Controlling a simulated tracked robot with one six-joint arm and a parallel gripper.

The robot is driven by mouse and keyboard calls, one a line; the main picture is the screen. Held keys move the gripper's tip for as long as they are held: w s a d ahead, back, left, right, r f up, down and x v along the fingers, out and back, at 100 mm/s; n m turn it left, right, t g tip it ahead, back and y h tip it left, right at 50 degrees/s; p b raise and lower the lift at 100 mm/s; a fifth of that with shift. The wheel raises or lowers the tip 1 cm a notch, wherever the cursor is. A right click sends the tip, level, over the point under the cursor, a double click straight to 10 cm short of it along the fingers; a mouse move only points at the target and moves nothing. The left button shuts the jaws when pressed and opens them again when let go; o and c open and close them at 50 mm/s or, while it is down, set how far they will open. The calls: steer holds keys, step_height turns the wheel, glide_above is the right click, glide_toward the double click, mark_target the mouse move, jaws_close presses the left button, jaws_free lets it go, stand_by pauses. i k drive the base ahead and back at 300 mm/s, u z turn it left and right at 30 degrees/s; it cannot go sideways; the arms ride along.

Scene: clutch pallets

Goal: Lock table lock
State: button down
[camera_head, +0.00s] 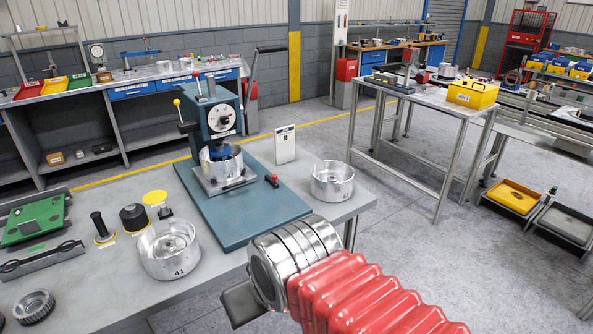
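A blue-green press (212,118) stands on a blue base plate (240,218) on the near workbench. A small dark lever with a red knob (271,180) sits on the plate, right of the press; it may be the table lock, but I cannot tell its state. A silver clutch drum with a blue part (222,165) sits under the press head. My gripper (241,304) is at the bottom centre, in front of the bench edge and apart from the lever. Only a dark part of it shows past my silver wrist; its fingers are mostly hidden.
Metal drums stand on the bench left (168,250) and right (332,182) of the plate. A white card (285,145) stands behind the lever. A green fixture (35,218) and black tools (134,218) lie at left. Open floor (450,255) is at right.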

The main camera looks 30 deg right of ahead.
mark_target(272, 180)
steer(key=u, duration=0.05)
steer(key=i, duration=1)
steer(key=z, duration=0.05)
